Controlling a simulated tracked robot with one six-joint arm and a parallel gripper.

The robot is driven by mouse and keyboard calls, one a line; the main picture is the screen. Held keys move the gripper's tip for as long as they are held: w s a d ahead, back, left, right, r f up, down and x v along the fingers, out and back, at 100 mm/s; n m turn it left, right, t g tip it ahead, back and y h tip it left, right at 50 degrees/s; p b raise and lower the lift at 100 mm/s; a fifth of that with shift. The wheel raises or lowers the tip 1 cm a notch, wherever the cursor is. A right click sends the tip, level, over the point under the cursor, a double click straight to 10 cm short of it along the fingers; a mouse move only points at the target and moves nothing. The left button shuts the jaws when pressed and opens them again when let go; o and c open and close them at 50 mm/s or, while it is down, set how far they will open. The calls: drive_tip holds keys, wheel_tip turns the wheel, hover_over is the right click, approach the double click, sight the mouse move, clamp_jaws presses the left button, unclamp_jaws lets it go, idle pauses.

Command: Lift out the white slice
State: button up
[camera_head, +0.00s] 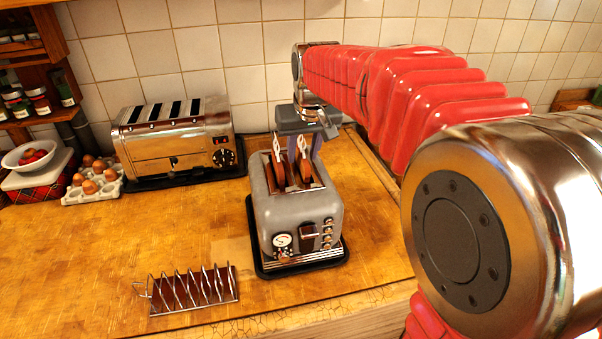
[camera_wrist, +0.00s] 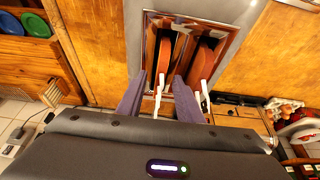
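A grey toaster (camera_head: 303,217) stands on a black tray, its slots facing up. Reddish-brown slices stand upright in it: a left one (camera_head: 275,174) and a right one (camera_head: 306,169). White loop-topped pieces stick up beside them, left (camera_head: 277,146) and right (camera_head: 302,144). No slice looks plainly white. My gripper (camera_wrist: 158,98) is open over the back of the toaster. In the wrist view, its purple-grey fingers straddle the left white piece (camera_wrist: 158,92), with gaps on both sides. The right white piece (camera_wrist: 205,98) is outside the right finger. Slice bottoms are hidden in the slots.
A chrome toaster (camera_head: 172,148) stands at the back left beside an egg tray (camera_head: 92,198) and a white bowl (camera_head: 30,155). An empty wire toast rack (camera_head: 193,291) lies at the front. The wooden counter (camera_head: 150,240) between them is clear. A tiled wall stands behind.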

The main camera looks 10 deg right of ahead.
clamp_jaws()
idle(0.3)
idle(0.3)
